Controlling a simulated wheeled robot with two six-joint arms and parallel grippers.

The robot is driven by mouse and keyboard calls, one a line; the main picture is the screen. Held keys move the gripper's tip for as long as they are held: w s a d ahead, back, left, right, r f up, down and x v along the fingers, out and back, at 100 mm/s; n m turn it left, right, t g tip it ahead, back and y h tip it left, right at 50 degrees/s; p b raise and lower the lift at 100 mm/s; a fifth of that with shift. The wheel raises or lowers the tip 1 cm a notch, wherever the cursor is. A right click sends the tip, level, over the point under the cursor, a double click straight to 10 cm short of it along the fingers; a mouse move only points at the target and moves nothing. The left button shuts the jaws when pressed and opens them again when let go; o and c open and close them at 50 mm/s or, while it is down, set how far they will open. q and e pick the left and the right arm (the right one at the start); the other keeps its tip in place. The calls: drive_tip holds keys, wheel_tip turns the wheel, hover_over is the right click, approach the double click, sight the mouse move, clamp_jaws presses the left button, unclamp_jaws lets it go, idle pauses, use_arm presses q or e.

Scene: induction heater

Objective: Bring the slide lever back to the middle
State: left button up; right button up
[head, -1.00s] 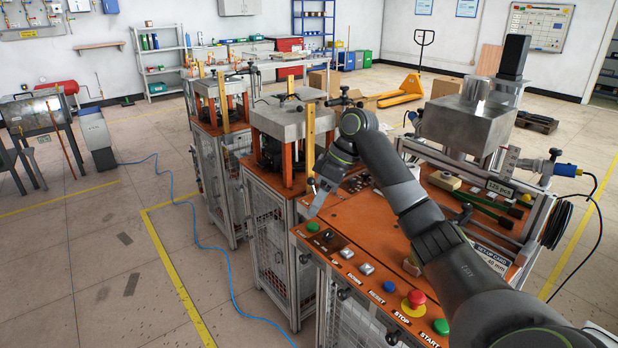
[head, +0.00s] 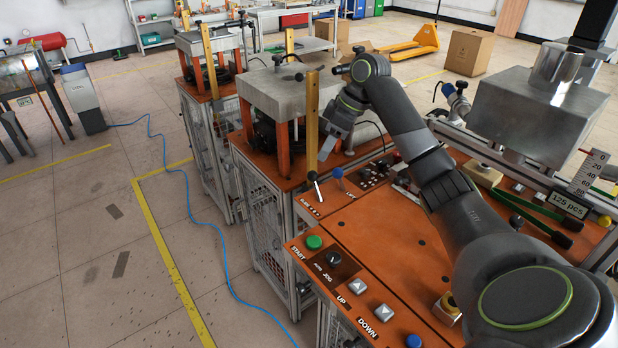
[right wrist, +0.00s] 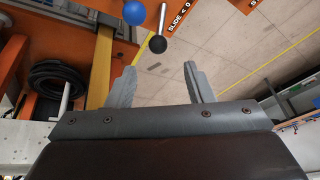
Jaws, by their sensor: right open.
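The slide lever has a thin metal shaft and a black ball knob. In the head view it (head: 316,186) stands at the panel's far left corner, by the SLIDE label (head: 305,207), its top leaning slightly left. In the right wrist view its black knob (right wrist: 158,44) lies just beyond the gap between my fingertips, not touching them. My right gripper (head: 325,152) is open and empty above the lever; both fingers show in the right wrist view (right wrist: 159,72). My left gripper is not in view.
A yellow post (head: 311,125) rises just behind. The panel carries a green START button (head: 314,242) and grey UP and DOWN buttons (head: 370,297).

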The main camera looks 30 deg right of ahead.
sight(310, 178)
drive_tip(key=x, duration=0.8)
drive_tip(key=shift+p, duration=0.35)
drive_tip(key=x, duration=0.3)
drive_tip(key=shift+w+f, duration=0.15)
drive_tip(key=shift+f, duration=0.1)
drive_tip(key=shift+w+a+f, duration=0.1)
drive_tip(key=shift+a+f, duration=0.05)
drive_tip(key=shift+f, duration=0.2)
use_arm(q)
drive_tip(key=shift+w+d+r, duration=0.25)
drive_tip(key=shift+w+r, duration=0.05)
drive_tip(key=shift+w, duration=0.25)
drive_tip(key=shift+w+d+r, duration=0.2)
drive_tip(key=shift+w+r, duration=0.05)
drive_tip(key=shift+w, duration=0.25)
use_arm(e)
clamp_jaws()
